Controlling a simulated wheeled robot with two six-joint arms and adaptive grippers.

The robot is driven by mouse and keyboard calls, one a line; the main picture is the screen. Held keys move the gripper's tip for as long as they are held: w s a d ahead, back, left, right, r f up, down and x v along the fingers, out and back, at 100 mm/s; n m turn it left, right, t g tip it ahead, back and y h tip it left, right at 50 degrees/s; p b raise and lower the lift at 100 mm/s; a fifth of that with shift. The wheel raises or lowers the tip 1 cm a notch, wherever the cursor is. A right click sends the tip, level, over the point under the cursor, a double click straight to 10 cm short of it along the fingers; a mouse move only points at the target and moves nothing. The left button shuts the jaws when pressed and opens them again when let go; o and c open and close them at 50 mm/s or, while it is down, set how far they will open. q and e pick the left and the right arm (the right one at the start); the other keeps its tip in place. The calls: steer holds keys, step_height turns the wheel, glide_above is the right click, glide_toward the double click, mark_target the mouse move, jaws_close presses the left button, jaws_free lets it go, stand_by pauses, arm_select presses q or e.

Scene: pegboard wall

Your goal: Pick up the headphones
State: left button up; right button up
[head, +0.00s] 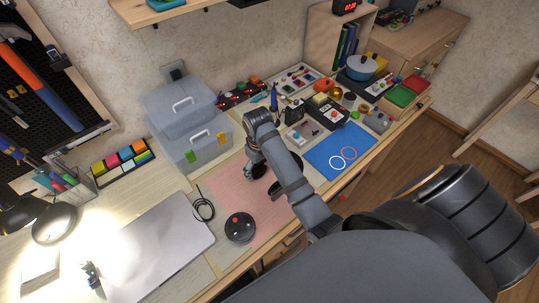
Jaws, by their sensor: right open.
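My right arm comes in from the lower right and bends down over the pink mat (262,232) on the desk. My right gripper (265,178) is at the far part of this mat, with its dark fingers apart. Nothing shows clearly between them, and my arm hides part of the desk behind it. My left gripper is not in view.
A round black device (240,228) with a red button and a coiled black cable (203,208) lie near the mat. A laptop (155,245), clear storage boxes (190,140) and a blue mat (340,150) with rings surround the area. A pegboard with tools hangs at left.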

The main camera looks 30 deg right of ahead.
steer(key=shift+w+f, duration=0.1)
steer(key=shift+f, duration=0.6)
steer(key=c, duration=1.2)
steer(key=shift+c, duration=1)
steer(key=shift+r, duration=0.15)
